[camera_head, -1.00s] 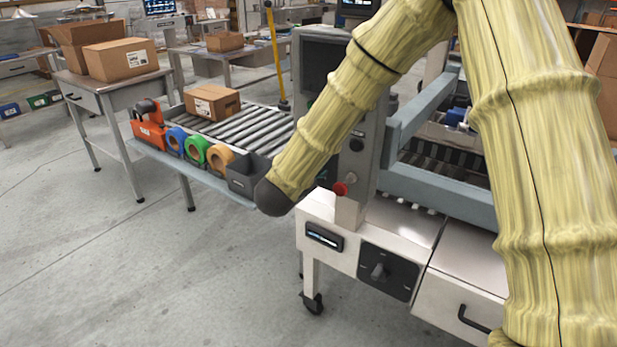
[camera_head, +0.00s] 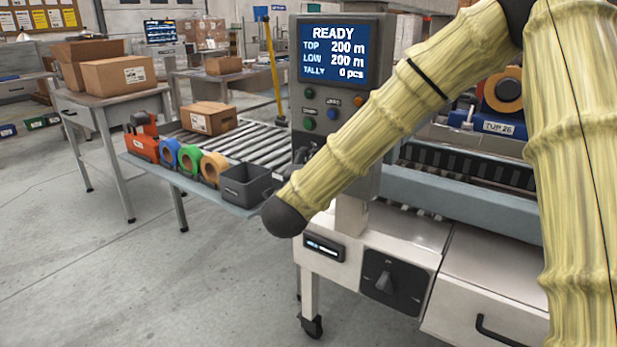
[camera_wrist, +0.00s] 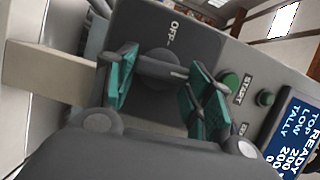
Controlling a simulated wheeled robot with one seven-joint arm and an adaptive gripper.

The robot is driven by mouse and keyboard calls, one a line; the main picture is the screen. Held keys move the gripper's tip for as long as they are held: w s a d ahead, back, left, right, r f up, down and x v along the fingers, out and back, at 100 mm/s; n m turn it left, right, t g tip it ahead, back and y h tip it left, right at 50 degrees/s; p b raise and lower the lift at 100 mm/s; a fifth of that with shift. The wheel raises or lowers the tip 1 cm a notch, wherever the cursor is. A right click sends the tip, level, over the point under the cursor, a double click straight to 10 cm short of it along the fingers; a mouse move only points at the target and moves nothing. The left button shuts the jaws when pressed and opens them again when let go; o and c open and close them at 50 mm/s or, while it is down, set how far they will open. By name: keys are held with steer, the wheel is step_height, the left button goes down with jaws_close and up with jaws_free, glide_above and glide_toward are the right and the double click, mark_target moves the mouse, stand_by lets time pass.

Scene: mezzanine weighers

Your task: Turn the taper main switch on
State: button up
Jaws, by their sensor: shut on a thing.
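The main switch (camera_wrist: 160,68) is a dark rotary knob on a grey plate, with an "OFF" mark near it in the wrist view. My gripper (camera_wrist: 165,82), with teal finger pads, is shut on the knob, one finger on each side. The control box screen (camera_head: 333,53) is lit and reads "READY", with top and low at 200 m and tally 0 pcs. The same screen shows at the right edge of the wrist view (camera_wrist: 296,130). In the head view my arm hides the knob and most of the gripper.
A green START button (camera_wrist: 230,80) sits beside the switch. Another dark rotary knob (camera_head: 384,282) is on the lower cabinet front. Tape rolls (camera_head: 190,159) and a grey bin (camera_head: 245,184) stand on a shelf left of my arm. The floor at left is clear.

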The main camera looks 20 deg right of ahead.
steer(key=shift+f+m+b, duration=0.2)
steer(key=shift+m+b, duration=0.2)
steer(key=shift+b, duration=0.05)
stand_by(0.3)
steer(key=o, duration=1)
steer(key=shift+d, duration=0.15)
steer(key=shift+r, duration=0.1)
steer(key=shift+s, duration=0.1)
steer(key=v, duration=1.2)
